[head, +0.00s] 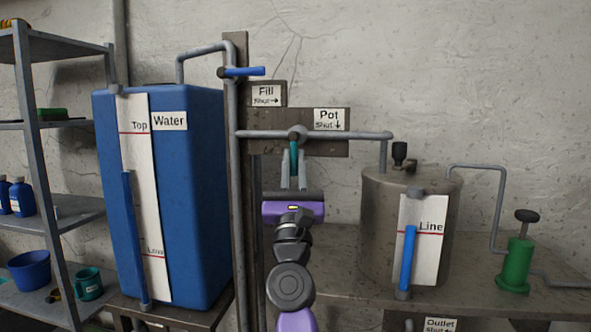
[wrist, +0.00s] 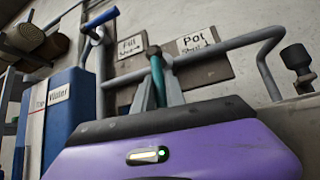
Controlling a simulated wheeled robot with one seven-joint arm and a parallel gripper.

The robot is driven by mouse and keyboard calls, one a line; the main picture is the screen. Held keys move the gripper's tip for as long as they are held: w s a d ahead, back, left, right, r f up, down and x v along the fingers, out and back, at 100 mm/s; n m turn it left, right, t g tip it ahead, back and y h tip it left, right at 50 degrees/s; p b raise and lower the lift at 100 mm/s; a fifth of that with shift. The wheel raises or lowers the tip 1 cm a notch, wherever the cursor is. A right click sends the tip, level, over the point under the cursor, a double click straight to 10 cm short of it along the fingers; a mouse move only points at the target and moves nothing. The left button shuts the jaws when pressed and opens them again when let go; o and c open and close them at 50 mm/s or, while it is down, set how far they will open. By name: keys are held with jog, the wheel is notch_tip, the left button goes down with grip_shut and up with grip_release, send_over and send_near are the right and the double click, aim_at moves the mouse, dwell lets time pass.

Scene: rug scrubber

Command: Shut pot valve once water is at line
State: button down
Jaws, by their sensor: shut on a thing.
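The pot valve has a teal lever (head: 294,157), which hangs straight down from the pipe, the way the arrow on the Pot "Shut" sign (head: 329,119) points. My gripper (head: 293,180) is shut on the lever's lower part from below. In the wrist view the lever (wrist: 158,78) runs down between the fingers, which hide its lower end. The metal pot (head: 378,215) stands at right with a white gauge strip (head: 428,258). The blue column (head: 408,260) in the gauge tops out at about the red "Line" mark, perhaps slightly above it.
The fill valve's blue lever (head: 244,71) points right, along its sign's shut arrow. The blue water tank (head: 195,210) stands left; its gauge column (head: 133,235) lies between the top and lower marks. A green pump (head: 516,265) is at right. Shelves (head: 40,130) stand far left.

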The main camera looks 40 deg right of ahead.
dwell(0.3)
jog(key=c, duration=1.4)
grip_release()
jog(key=shift+w, duration=0.1)
jog(key=shift+b+v, duration=0.45)
jog(key=shift+v, duration=3.45)
jog(key=b+v, duration=0.3)
jog(key=v, duration=0.6)
